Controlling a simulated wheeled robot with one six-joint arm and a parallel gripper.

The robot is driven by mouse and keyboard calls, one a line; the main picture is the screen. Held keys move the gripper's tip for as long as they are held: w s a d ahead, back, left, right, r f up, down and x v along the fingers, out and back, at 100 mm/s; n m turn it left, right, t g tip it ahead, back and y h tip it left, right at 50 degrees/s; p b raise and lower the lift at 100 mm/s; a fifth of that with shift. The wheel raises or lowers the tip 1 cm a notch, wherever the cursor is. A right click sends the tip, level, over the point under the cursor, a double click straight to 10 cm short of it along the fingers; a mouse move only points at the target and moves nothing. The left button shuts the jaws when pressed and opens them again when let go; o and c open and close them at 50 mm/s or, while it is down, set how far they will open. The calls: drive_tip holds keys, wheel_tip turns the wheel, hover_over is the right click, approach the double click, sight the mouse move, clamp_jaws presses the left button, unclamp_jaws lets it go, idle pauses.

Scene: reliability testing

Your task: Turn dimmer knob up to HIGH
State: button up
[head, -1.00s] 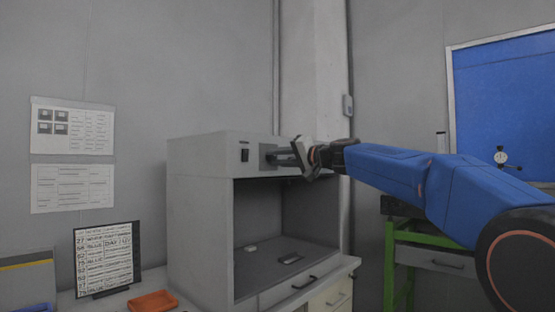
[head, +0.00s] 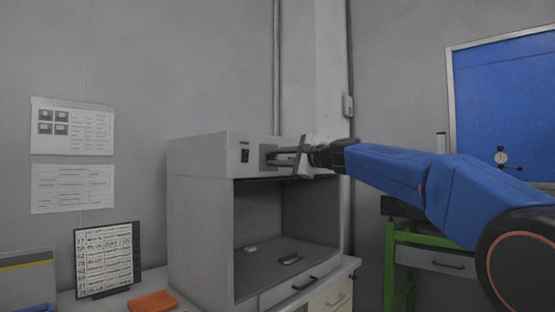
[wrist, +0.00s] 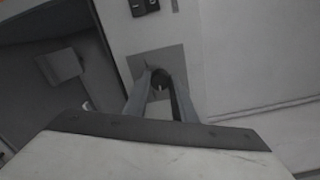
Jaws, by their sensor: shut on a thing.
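The dimmer knob (wrist: 159,77) is a small dark round knob on a grey square plate (wrist: 174,55) in the wrist view. A short pale mark shows on its lower side there. The plate also shows in the head view (head: 264,150), on the upper front panel of a grey cabinet (head: 200,225). My gripper (wrist: 158,80) has its two fingers on either side of the knob, shut on it. In the head view my gripper (head: 273,156) reaches the panel from the right and hides the knob. I cannot read any HIGH label.
A black rocker switch (head: 245,155) sits left of the plate. The cabinet's open bay (head: 290,225) lies below the panel. A framed text board (head: 104,259) and an orange tray (head: 153,301) stand left of the cabinet. A green-framed stand (head: 420,255) is at right.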

drive_tip(key=shift+f+m, duration=0.1)
drive_tip(key=shift+m, duration=1.9)
drive_tip(key=o, duration=1.1)
drive_tip(key=shift+c, duration=0.2)
drive_tip(key=shift+d, duration=0.1)
drive_tip(key=v, duration=1.7)
drive_tip(key=shift+s+d, duration=0.15)
